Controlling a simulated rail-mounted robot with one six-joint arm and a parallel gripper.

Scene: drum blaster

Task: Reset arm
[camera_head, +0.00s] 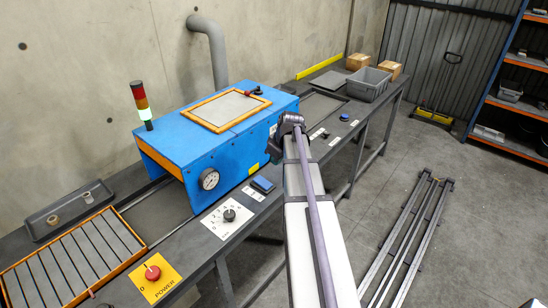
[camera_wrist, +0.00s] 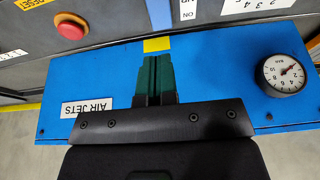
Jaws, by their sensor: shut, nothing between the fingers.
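My arm reaches up from the bottom of the head view to the right end of the blue machine (camera_head: 222,145). My gripper (camera_wrist: 157,62) shows in the wrist view with its two green fingers together, shut and empty. The fingers overlap the blue front panel (camera_wrist: 215,80) in the picture, their tips just below a yellow label (camera_wrist: 157,44). Whether they touch the panel cannot be told. In the head view the fingers are mostly hidden by my dark wrist.
A gauge (camera_head: 209,179), a dial (camera_head: 229,215) and a red power button (camera_head: 153,272) are along the machine and bench. The wrist view shows another red button (camera_wrist: 71,26). A grey bin (camera_head: 368,84) stands at the bench's far end. Floor rails (camera_head: 410,235) lie right of my arm.

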